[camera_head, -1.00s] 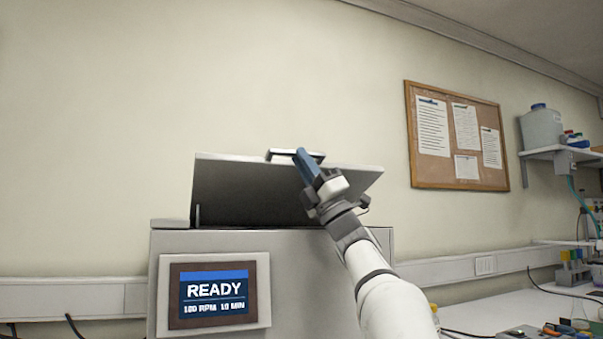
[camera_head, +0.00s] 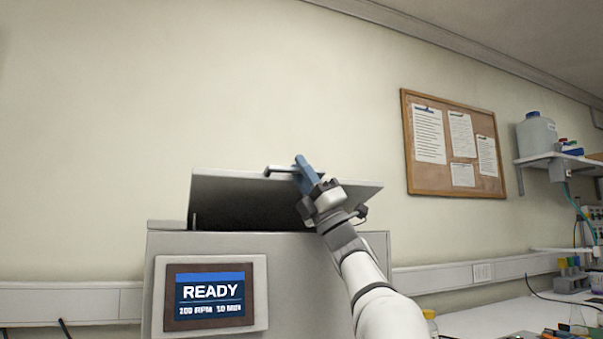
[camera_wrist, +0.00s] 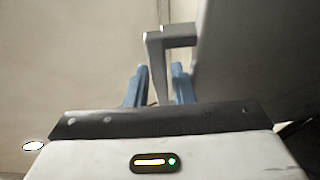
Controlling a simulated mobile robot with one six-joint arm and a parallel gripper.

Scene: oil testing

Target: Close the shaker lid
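The shaker (camera_head: 280,252) is a grey box with a screen on its front. Its flat lid (camera_head: 225,183) is partly open, tilted above a dark gap, and fills the right of the wrist view (camera_wrist: 235,60). A bar handle (camera_head: 282,170) sits at the lid's free edge. My gripper (camera_head: 303,168), with blue fingers, is at the right part of this handle. The exact contact is partly hidden.
The screen (camera_head: 212,298) reads READY. A cork board (camera_head: 452,145) hangs on the wall to the right. A shelf (camera_head: 545,160) with a jug (camera_head: 536,135) and a white bench (camera_head: 480,318) with small items are further right.

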